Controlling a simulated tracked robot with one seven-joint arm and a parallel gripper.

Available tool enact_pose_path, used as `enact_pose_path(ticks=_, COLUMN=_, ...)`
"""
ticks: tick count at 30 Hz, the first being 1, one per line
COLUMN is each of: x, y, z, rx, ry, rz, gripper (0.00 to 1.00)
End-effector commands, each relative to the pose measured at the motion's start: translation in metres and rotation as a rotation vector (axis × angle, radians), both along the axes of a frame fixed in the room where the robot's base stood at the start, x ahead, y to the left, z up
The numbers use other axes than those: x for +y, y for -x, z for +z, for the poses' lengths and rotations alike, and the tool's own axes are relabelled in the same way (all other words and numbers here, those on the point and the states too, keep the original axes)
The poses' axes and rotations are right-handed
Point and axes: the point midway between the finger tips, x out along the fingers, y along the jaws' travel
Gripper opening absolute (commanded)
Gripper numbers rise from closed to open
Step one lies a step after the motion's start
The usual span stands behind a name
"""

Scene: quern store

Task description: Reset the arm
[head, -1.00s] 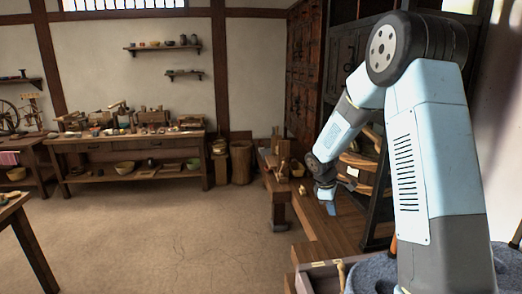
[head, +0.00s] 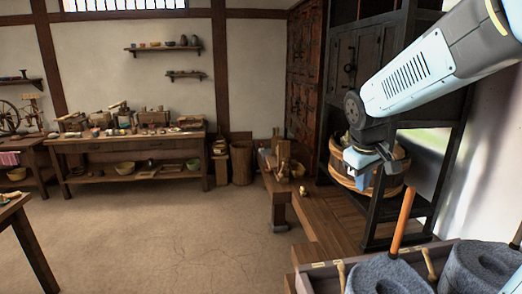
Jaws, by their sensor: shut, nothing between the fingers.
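My arm, pale blue and grey, reaches in from the upper right of the head view. My gripper (head: 356,180) hangs at its end, small and angled down to the left. Its fingers look closed and nothing shows between them. It overlaps a round wooden tub (head: 394,178) on a dark shelf stand; whether it touches the tub cannot be told. The wrist hides part of the tub.
Grey round quern stones (head: 385,277) sit at lower right in a wooden box (head: 322,270), with an upright orange-brown handle (head: 403,224). A dark cabinet (head: 352,60) stands behind. A long workbench (head: 125,143) lines the back wall. The floor at left centre is clear.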

Motion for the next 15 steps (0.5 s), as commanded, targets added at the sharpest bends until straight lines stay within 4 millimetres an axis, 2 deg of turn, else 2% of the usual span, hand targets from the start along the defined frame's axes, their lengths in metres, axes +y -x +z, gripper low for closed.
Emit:
enact_pose_path(ticks=1, x=0.001, y=0.013, z=0.008, rx=-0.023, ry=-0.018, rz=-0.025, gripper=0.0)
enact_pose_path(ticks=6, x=0.004, y=0.052, z=0.023, rx=-0.082, ry=-0.088, rz=-0.115, gripper=0.0)
enact_pose_path(ticks=15, x=0.011, y=0.118, z=0.039, rx=-0.178, ry=-0.225, rz=-0.259, gripper=0.0)
